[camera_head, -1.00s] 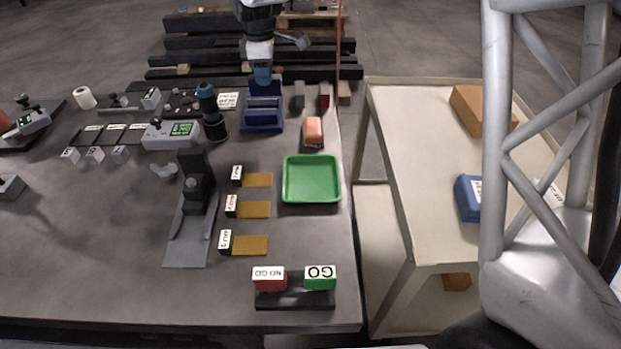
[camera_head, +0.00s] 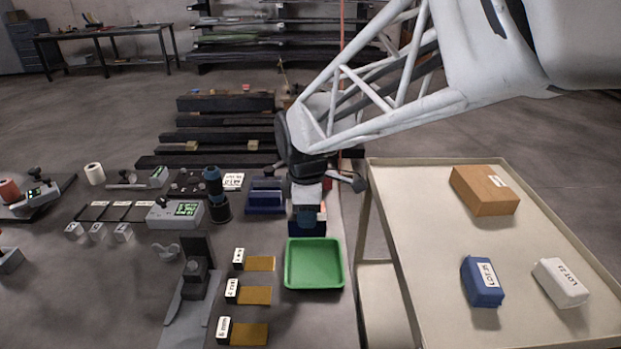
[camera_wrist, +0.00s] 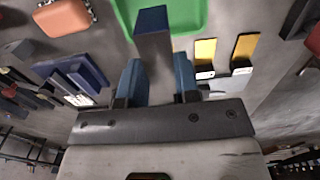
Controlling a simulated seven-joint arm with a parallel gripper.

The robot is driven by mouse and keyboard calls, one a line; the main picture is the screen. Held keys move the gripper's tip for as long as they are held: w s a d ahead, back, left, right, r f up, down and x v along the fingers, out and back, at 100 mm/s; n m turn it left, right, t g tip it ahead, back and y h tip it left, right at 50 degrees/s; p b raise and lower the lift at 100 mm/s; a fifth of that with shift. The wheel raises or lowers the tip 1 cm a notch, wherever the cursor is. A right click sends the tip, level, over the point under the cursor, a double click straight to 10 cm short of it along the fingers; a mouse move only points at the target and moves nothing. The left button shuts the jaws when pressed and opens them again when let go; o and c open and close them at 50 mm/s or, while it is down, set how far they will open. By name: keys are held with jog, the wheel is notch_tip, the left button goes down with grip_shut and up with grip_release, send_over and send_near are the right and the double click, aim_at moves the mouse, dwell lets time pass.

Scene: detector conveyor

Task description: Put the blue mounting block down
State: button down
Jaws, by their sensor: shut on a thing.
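The blue mounting block (camera_wrist: 153,38) is a dark blue upright block between my fingertips in the wrist view. My gripper (camera_wrist: 157,72) is shut on it. In the head view my gripper (camera_head: 307,213) is just beyond the far edge of the green tray (camera_head: 290,283), with the dark blue block (camera_head: 306,230) low between the fingers and partly hidden. In the wrist view the block's end overlaps the edge of the green tray (camera_wrist: 122,16). I cannot tell whether the block touches the table.
A blue slotted fixture (camera_head: 264,200) stands left of my gripper. An orange-pink block (camera_wrist: 63,17) lies nearby in the wrist view. Yellow plates with labels (camera_head: 259,263) are left of the tray. A cart (camera_head: 430,215) on the right carries boxes.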

aim_at(316, 237)
jog(key=s+d+f, duration=0.2)
jog(key=s+d, duration=0.1)
jog(key=s, duration=0.4)
jog(key=s+d+f, duration=0.3)
jog(key=s, duration=0.5)
jog(key=shift+s+d, duration=0.25)
jog(key=shift+d, duration=0.05)
jog(key=shift+w+a+f, duration=0.25)
jog(key=shift+w+a, duration=0.55)
jog(key=shift+w, duration=1.6)
jog(key=shift+w+a+f, duration=0.25)
jog(key=shift+w+a, duration=0.5)
jog(key=shift+w, duration=1.65)
jog(key=shift+w+a+f, duration=0.25)
jog(key=shift+w+a, duration=0.55)
jog(key=shift+w, duration=1.6)
jog(key=shift+w+a, duration=0.15)
jog(key=shift+w, duration=0.25)
jog(key=shift+f, duration=1.8)
jog(key=shift+f, duration=0.15)
jog(key=c, duration=0.8)
grip_release()
jog(key=shift+c, duration=0.2)
